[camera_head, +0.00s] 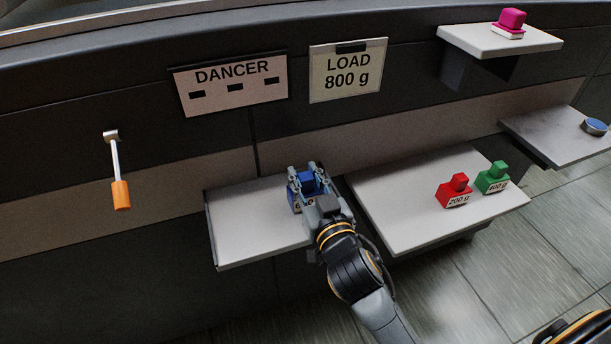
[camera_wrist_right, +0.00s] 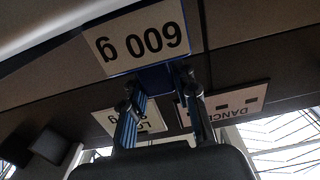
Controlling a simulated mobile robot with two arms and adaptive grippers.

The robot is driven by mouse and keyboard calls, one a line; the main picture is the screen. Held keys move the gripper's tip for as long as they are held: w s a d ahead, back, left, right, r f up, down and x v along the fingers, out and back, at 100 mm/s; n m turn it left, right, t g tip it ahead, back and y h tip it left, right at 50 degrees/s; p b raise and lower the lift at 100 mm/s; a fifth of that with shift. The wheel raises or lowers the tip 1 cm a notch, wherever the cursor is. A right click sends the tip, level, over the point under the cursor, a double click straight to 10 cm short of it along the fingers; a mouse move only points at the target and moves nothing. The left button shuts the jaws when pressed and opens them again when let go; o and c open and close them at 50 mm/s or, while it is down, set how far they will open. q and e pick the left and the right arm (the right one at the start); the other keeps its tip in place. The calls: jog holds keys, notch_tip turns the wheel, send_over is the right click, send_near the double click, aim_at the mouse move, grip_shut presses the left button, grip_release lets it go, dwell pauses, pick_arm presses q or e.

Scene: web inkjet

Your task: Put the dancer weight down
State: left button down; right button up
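A blue weight (camera_head: 294,199) labelled 600 g is over the small white shelf (camera_head: 245,226) under the DANCER sign (camera_head: 232,83). My right gripper (camera_head: 307,180) is shut on its top part and hides much of it. In the right wrist view the weight's 600 g label (camera_wrist_right: 140,38) shows upside down, with the fingers (camera_wrist_right: 160,88) on either side of the blue part. I cannot tell whether the weight touches the shelf. My left gripper is not in view.
A sign (camera_head: 347,74) reads LOAD 800 g. The shelf to the right (camera_head: 400,210) carries a red 200 g weight (camera_head: 454,192) and a green 400 g weight (camera_head: 491,178). A magenta weight (camera_head: 511,21) sits on a higher shelf. An orange-handled lever (camera_head: 121,194) is at left.

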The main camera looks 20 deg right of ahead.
jog(key=shift+o, duration=1.4)
jog(key=shift+r, duration=0.2)
jog(key=shift+s+f, duration=0.1)
jog(key=shift+s, duration=0.2)
jog(key=s, duration=1.1)
jog(key=shift+s+d, duration=0.2)
